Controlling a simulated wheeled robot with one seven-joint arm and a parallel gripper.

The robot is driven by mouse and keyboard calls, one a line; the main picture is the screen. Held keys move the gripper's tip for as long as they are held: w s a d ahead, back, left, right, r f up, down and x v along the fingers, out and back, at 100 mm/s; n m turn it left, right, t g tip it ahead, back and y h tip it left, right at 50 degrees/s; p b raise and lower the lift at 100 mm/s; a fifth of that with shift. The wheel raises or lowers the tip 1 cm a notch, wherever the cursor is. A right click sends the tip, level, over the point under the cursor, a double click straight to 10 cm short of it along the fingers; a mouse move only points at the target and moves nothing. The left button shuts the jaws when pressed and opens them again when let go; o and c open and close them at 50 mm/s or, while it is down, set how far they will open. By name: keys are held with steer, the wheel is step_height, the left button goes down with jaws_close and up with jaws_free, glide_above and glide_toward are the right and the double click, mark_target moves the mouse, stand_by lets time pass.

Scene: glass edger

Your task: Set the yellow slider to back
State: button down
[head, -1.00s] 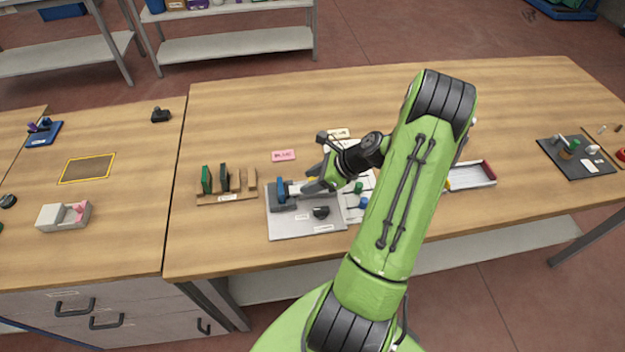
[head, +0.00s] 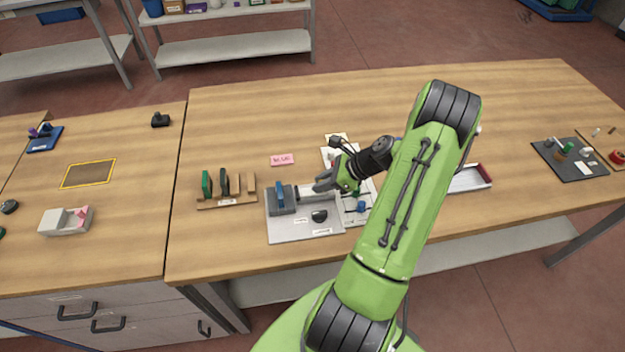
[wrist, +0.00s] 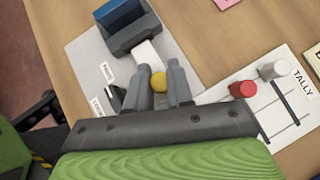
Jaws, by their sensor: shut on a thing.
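The yellow slider (wrist: 158,82) shows as a round yellow knob in the wrist view, between my two fingers. It sits by the end of a pale flat bar (wrist: 146,57) that runs out from a dark grey block with a blue piece (wrist: 122,18). My gripper (wrist: 160,78) is shut on the yellow knob. In the head view my gripper (head: 319,187) is at the right end of the pale bar, right of the blue piece (head: 280,193), and hides the knob. Any position labels for the slider are too small to read.
A black knob (head: 319,216) sits on the light grey plate (head: 285,232) near my gripper. A wooden rack (head: 228,203) stands left of the plate.

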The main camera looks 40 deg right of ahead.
steer(key=shift+s+d, duration=0.1)
steer(key=shift+d, duration=0.15)
steer(key=c, duration=1)
jaws_free()
steer(key=shift+f, duration=0.1)
steer(key=p+v, duration=0.3)
steer(key=v, duration=1.3)
steer(key=shift+a, duration=0.2)
